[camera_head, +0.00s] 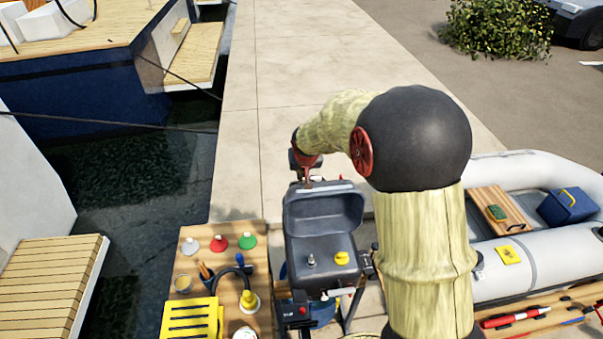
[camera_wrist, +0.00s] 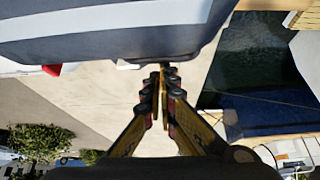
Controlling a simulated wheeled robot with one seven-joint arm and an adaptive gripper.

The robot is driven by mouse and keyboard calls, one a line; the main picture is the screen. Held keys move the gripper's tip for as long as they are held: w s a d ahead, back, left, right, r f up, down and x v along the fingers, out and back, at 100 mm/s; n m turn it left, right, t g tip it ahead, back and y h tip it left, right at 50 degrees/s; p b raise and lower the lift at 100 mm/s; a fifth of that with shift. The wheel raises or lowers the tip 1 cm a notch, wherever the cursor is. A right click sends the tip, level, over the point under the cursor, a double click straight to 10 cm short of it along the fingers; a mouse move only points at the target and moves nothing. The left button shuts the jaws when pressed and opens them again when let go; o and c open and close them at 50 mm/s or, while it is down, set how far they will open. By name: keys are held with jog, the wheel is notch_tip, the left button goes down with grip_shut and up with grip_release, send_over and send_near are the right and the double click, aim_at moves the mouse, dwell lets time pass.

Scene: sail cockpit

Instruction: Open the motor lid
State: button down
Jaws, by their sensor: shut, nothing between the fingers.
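The outboard motor (camera_head: 320,275) stands in the middle of the head view. Its dark grey lid (camera_head: 323,208) is raised and tilted back, with its hollow inside facing the camera. A grey fitting and a yellow cap (camera_head: 341,258) show in the open motor. My gripper (camera_head: 307,182) is at the lid's far upper edge, partly hidden by my arm and the lid. In the wrist view, my gripper (camera_wrist: 160,80) has its fingers together and empty, just below the edge of a dark grey shell with a pale stripe (camera_wrist: 120,22). I cannot tell whether they touch it.
A wooden bench (camera_head: 190,262) with coloured funnels, a yellow crate (camera_head: 192,320) and small tools stands left of the motor. A grey inflatable boat (camera_head: 535,255) lies to the right. The concrete quay (camera_head: 290,70) behind is clear. Water and a blue boat (camera_head: 90,100) are at left.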

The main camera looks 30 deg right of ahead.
jog(key=shift+s+f, duration=0.15)
jog(key=shift+s, duration=0.1)
jog(key=v, duration=1.2)
jog(key=shift+a, duration=0.1)
jog(key=n+g, duration=0.1)
jog(key=g, duration=0.1)
send_over(310, 195)
jog(key=s, duration=0.2)
jog(key=f, duration=0.2)
jog(key=shift+w+a+f, duration=0.25)
jog(key=shift+a+f, duration=0.05)
jog(key=shift+f, duration=0.1)
jog(key=s+a+n+t+y+b, duration=0.1)
jog(key=s+a+b, duration=0.4)
jog(key=s, duration=0.5)
jog(key=s+a+n+t+b, duration=0.1)
jog(key=s+a+b, duration=0.4)
jog(key=s, duration=0.6)
jog(key=shift+s+f+n+y, duration=0.25)
jog(key=shift+f+n+y, duration=0.1)
jog(key=shift+n+y, duration=0.05)
jog(key=shift+w, duration=0.1)
